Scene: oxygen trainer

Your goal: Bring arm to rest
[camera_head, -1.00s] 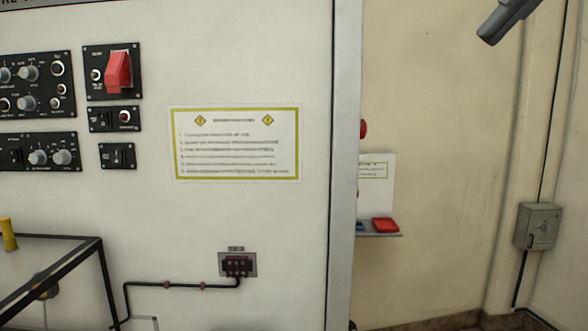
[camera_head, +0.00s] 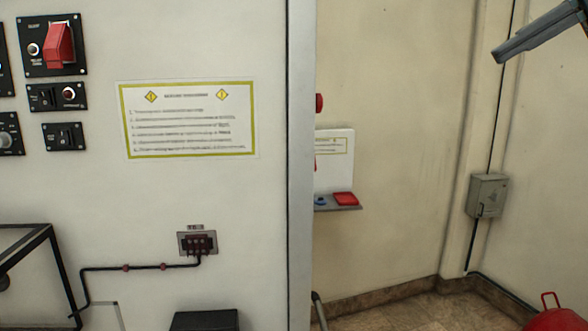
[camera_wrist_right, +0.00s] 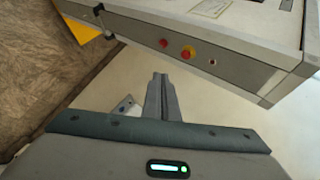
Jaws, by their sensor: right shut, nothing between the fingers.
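My right gripper (camera_head: 500,52) shows at the top right of the head view, in front of the bare wall. In the right wrist view my right gripper (camera_wrist_right: 160,78) has its two fingers together with nothing between them. It touches nothing that I can see. My left gripper is in no view.
A white panel (camera_head: 240,200) with a red switch cover (camera_head: 60,45) and a notice (camera_head: 187,120) fills the left. A small shelf (camera_head: 325,208) with a red item and a grey wall box (camera_head: 488,195) lie beyond. A red object (camera_head: 556,318) stands lower right. Floor (camera_head: 400,308) between looks clear.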

